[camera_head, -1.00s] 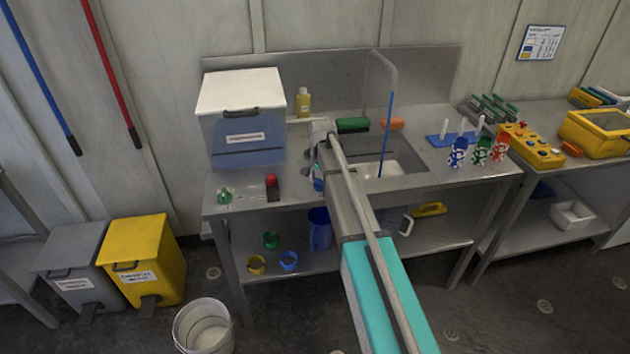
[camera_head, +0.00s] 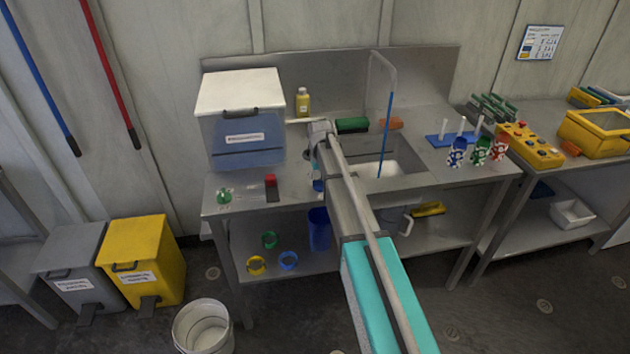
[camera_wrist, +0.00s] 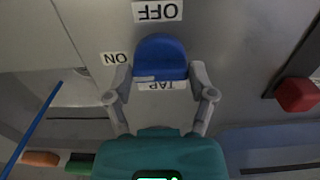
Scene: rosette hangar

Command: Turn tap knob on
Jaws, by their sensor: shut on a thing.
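The blue tap knob (camera_wrist: 160,58) sits between the fingers of my gripper (camera_wrist: 160,86) in the wrist view. The fingers are shut on it, one on each side. The knob's rounded end faces the OFF label (camera_wrist: 157,11), which appears upside down. The ON label (camera_wrist: 114,58) lies to the left of the knob, and the TAP label (camera_wrist: 162,85) shows between the fingers. In the head view my gripper (camera_head: 317,182) is at the counter left of the sink (camera_head: 375,172), and the knob there is small and mostly hidden by the arm.
A red knob (camera_wrist: 297,95) on a dark base is right of my gripper in the wrist view. The faucet (camera_head: 390,72) with its blue strip rises at the sink. A lidded box (camera_head: 240,110) stands left on the counter. A yellow bottle (camera_head: 303,101) stands behind.

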